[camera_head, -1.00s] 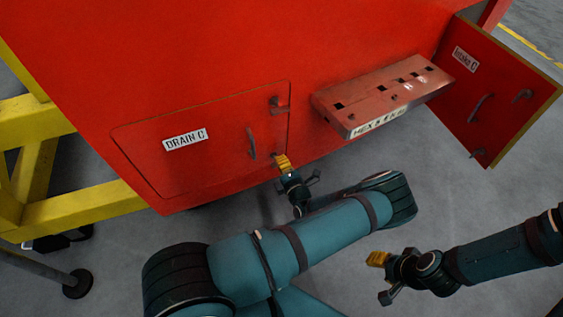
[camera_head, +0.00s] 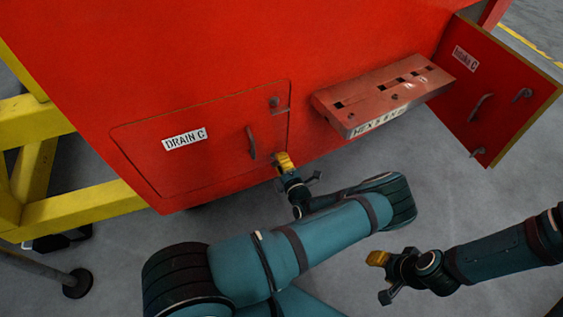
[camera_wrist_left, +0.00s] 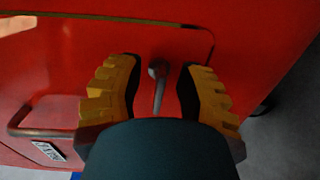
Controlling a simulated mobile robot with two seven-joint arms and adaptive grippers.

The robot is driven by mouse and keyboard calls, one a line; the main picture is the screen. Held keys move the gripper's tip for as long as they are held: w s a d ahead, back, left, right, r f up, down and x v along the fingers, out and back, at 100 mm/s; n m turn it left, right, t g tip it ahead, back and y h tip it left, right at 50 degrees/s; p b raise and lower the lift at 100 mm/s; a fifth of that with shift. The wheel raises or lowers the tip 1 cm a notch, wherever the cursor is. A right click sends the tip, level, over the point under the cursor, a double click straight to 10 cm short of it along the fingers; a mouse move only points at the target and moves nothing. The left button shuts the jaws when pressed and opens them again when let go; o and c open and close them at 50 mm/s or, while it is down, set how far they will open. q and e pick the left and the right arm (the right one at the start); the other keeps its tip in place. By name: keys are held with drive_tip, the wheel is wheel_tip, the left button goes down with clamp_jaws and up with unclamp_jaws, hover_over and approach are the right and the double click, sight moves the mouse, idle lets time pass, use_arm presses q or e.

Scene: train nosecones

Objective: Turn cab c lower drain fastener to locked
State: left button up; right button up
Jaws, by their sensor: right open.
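The red drain C door (camera_head: 205,160) is shut flush in the red cab side and carries a "DRAIN C" label. The lower drain fastener (camera_wrist_left: 158,70) is a small grey knob with a lever, near the door's lower right corner. In the head view my left gripper (camera_head: 284,162) largely covers it. In the left wrist view my left gripper (camera_wrist_left: 162,85) is open, with one yellow finger on each side of the fastener and visible gaps. The upper drain fastener (camera_head: 274,102) is at the door's upper right. My right gripper (camera_head: 378,259) is open and empty, away at lower right.
A grey door handle (camera_head: 251,143) stands left of the fasteners. A red shelf with square holes (camera_head: 365,105) juts out to the upper right. The intake C door (camera_head: 500,95) stands open at far right. A yellow frame (camera_head: 75,212) is at left.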

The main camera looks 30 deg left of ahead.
use_arm(q)
drive_tip(key=v, duration=1.2)
idle(0.5)
